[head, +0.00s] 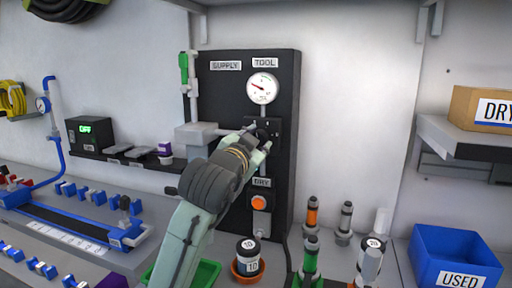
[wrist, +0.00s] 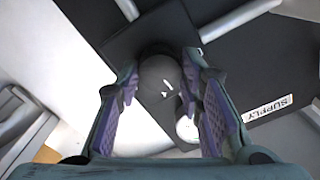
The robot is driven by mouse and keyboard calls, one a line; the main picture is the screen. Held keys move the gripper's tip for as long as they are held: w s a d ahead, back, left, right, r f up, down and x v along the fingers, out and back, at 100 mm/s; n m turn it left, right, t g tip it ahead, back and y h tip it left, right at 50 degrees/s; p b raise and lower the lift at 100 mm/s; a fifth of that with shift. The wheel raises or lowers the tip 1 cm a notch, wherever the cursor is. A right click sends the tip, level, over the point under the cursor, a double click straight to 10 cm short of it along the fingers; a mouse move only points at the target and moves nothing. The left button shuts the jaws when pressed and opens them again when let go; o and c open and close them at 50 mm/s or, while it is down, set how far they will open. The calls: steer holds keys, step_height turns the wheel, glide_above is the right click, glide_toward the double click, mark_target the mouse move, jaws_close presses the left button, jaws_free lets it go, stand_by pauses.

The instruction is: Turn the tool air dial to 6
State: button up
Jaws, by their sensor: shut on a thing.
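The tool air dial is a dark round knob (wrist: 160,78) on the black panel, with a small white mark on its face. My gripper (wrist: 160,68) is shut on it, one purple-padded finger on each side. In the head view my gripper (head: 260,137) reaches the panel just under the round white gauge (head: 262,88), and it hides most of the knob. The TOOL label (head: 265,62) is above the gauge. The gauge's red needle points to the left and slightly up; its numbers are too small to read. The dial's scale is not readable either.
The SUPPLY label (head: 226,65) and a pipe with a green handle (head: 183,67) are left of the gauge. An orange button (head: 259,202) is below my gripper. Bottles (head: 311,255) stand on the bench at lower right, near a blue USED bin (head: 455,258).

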steer(key=m+b, duration=0.5)
steer(key=m, duration=1.1)
steer(key=shift+f+b, duration=0.1)
steer(key=shift+b, duration=0.25)
steer(key=shift+d+m, duration=0.1)
steer(key=shift+m, duration=0.3)
steer(key=o, duration=1.2)
steer(key=shift+c, duration=0.2)
steer(key=shift+s, duration=0.1)
steer(key=v, duration=1.2)
